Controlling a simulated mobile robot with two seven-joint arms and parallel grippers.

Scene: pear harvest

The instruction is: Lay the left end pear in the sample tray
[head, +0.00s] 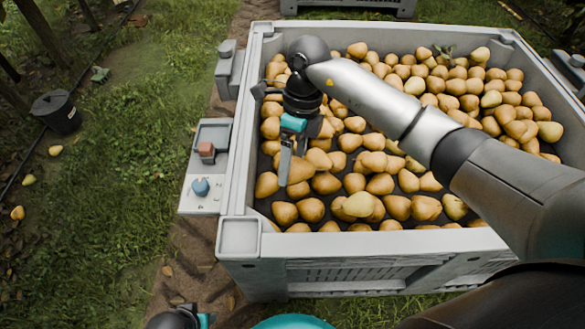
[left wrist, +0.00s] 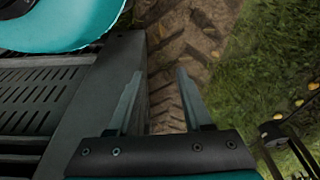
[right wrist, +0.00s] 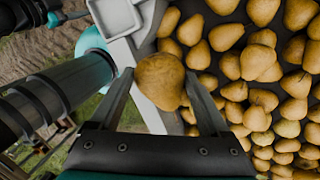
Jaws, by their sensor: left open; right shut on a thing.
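My right gripper (head: 293,165) is low over the left part of the pear bin, shut on a brown-yellow pear (right wrist: 160,80). In the right wrist view that pear sits between the two fingertips. In the head view the held pear (head: 299,170) is partly hidden by a finger, and I cannot tell whether it touches the pears around it. A small shallow grey tray (head: 214,133), apparently the sample tray, is outside the bin's left wall, left of my right gripper. My left gripper (left wrist: 158,88) is open and empty above muddy ground.
The grey bin (head: 238,236) holds many loose pears (head: 385,160); its raised left rim lies between my right gripper and the tray. A black bucket (head: 57,111) stands on grass.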

